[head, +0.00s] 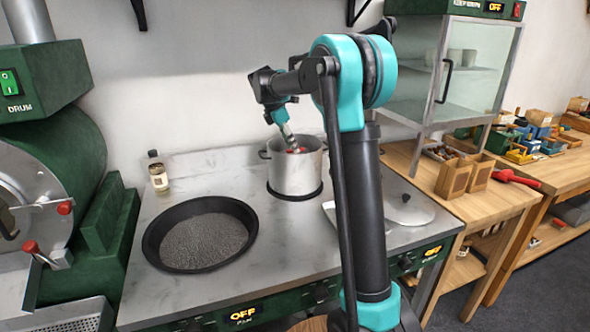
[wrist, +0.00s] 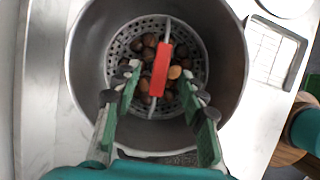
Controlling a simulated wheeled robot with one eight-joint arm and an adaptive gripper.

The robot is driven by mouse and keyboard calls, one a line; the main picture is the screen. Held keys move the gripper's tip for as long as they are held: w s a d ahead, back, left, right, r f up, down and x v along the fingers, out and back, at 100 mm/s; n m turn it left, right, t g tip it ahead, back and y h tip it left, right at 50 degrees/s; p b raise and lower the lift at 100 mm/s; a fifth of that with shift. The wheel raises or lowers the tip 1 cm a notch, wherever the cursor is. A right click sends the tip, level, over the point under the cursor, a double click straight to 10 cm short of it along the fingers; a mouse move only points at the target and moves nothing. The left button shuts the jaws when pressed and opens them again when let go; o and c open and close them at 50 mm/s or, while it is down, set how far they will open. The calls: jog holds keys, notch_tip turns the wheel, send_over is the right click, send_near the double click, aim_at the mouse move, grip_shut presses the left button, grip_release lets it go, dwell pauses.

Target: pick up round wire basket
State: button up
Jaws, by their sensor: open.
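The round wire basket (wrist: 117,45) sits inside the large metal pot (head: 290,178) and holds several brown chestnuts (wrist: 150,55). A handle with a red grip (wrist: 161,70) spans the basket's top. My gripper (wrist: 162,88) is open above it, with one finger on each side of the red grip and apart from it. In the head view my gripper (head: 287,135) points down into the pot's mouth. There the basket is mostly hidden by the pot wall, and only a bit of red shows.
The pot stands on a steel counter (head: 270,262). A dark round pan (head: 203,234) of grey grains is at left, with a small bottle (head: 158,172) behind it. A round lid (head: 405,210) lies to the right. A glass cabinet (head: 455,70) stands behind, right of my arm.

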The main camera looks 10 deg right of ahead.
jog(key=x, duration=0.3)
jog(key=shift+d+f, duration=0.15)
grip_shut()
